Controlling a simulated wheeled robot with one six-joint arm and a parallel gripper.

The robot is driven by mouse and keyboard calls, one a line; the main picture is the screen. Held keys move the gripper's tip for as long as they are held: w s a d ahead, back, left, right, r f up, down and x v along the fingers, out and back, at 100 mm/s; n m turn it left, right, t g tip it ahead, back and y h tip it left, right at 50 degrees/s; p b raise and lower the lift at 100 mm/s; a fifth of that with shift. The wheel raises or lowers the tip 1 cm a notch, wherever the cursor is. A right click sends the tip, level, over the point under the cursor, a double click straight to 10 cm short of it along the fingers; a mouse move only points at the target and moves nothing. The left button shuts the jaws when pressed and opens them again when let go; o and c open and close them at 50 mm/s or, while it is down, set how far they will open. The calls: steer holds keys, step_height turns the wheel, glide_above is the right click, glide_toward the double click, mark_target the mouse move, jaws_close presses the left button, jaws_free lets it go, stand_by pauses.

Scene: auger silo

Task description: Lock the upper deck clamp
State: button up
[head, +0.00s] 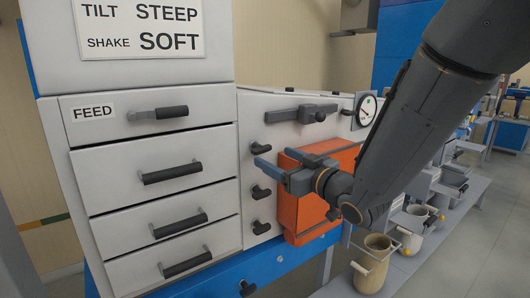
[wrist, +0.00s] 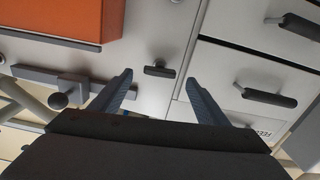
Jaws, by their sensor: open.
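Small dark clamp handles sit in a column on the white panel between the drawers and the orange box. The uppermost one (head: 261,148) is just beyond my gripper's fingers in the head view. In the wrist view, which looks upside down, this handle (wrist: 160,69) shows as a short dark bar, roughly crosswise, between and slightly beyond the fingertips. My gripper (head: 268,157) is open and empty, its fingers (wrist: 159,78) pointing at the panel. I cannot tell whether a finger touches the handle. No label on the clamps is readable.
Drawers with dark handles (head: 170,177) stand to the left. The orange box (head: 295,215) juts out below and beside my gripper. A sliding bar (head: 302,112) and a round gauge (head: 366,110) are above right. A bucket (head: 372,262) stands at lower right.

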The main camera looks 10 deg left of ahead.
mark_target(265, 152)
steer(key=shift+p+x, duration=0.9)
steer(key=shift+x, duration=1.9)
